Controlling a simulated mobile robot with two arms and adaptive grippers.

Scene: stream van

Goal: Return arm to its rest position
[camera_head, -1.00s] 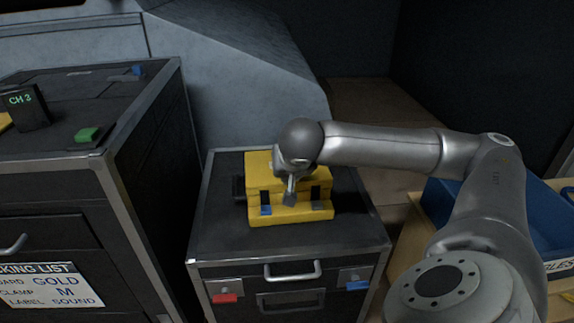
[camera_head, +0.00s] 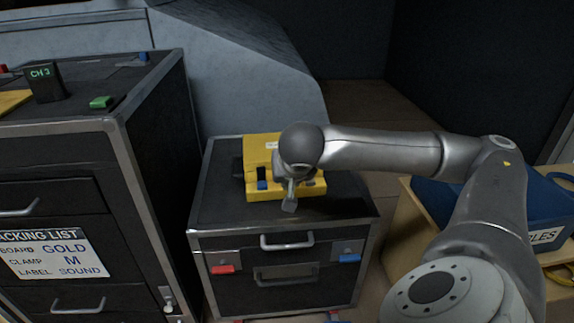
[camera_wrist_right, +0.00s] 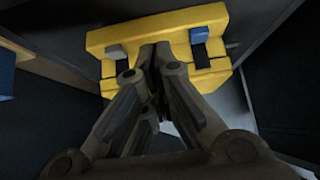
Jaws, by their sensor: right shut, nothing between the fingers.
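My right arm comes in from the right in the head view and reaches over the small black case. Its gripper (camera_head: 289,205) hangs in front of the yellow box (camera_head: 257,148) and hides part of it. In the right wrist view the gripper's fingers (camera_wrist_right: 160,50) are together, with nothing between them. The yellow box also shows there (camera_wrist_right: 112,38), just beyond the fingertips, with a blue latch (camera_wrist_right: 199,35) and a grey latch (camera_wrist_right: 116,53). I cannot tell whether the fingers touch the box. My left gripper is not in view.
The black case (camera_head: 215,205) bears the yellow box and has drawer handles and red and blue tabs. A taller black cabinet (camera_head: 150,90) with a packing list (camera_head: 55,253) stands at left. A blue bin (camera_head: 432,192) sits on a wooden shelf at right.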

